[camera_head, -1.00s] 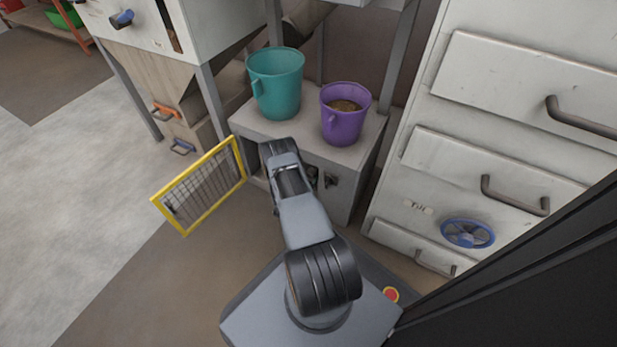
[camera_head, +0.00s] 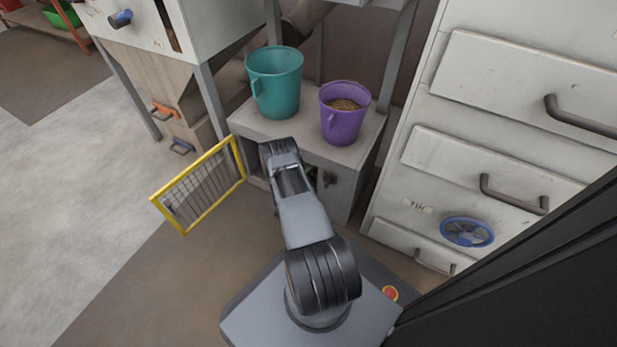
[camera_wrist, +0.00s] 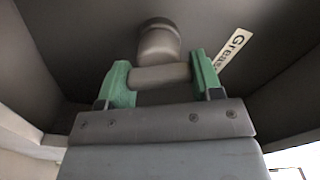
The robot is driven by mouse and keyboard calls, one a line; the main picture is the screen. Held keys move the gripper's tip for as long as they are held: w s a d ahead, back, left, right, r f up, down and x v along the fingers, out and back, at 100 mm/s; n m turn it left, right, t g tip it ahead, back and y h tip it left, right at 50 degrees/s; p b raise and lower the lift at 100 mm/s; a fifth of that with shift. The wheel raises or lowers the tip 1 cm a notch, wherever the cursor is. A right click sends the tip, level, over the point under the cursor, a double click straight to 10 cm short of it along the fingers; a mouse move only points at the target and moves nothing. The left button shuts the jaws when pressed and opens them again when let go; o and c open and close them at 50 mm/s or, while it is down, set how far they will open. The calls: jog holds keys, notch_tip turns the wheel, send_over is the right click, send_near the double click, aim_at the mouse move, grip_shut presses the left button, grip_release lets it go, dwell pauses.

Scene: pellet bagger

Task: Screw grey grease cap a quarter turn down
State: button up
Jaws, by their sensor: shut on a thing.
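The grey grease cap (camera_wrist: 160,77) shows in the wrist view, with a rounded knob-like part (camera_wrist: 159,42) just beyond it. A label reading "Greas…" (camera_wrist: 233,50) is on the dark surface to its right. My gripper (camera_wrist: 161,78) has green fingers, one on each side of the cap, shut on it. In the head view my arm reaches into the low cabinet behind the open yellow mesh guard, so the cap and my fingers are hidden there.
The yellow-framed mesh guard (camera_head: 200,186) stands open left of my arm. A teal bucket (camera_head: 275,85) and a purple bucket with pellets (camera_head: 343,115) stand on the cabinet top (camera_head: 300,138).

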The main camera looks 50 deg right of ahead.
jog(key=m, duration=0.4)
jog(key=shift+a+f+m, duration=0.1)
jog(key=shift+m, duration=0.2)
jog(key=shift+w+m, duration=0.1)
jog(key=shift+m, duration=0.2)
jog(key=o, duration=0.9)
jog(key=p+v, duration=0.4)
jog(key=v, duration=0.9)
jog(key=shift+s+a+p, duration=0.2)
jog(key=shift+a+p, duration=0.1)
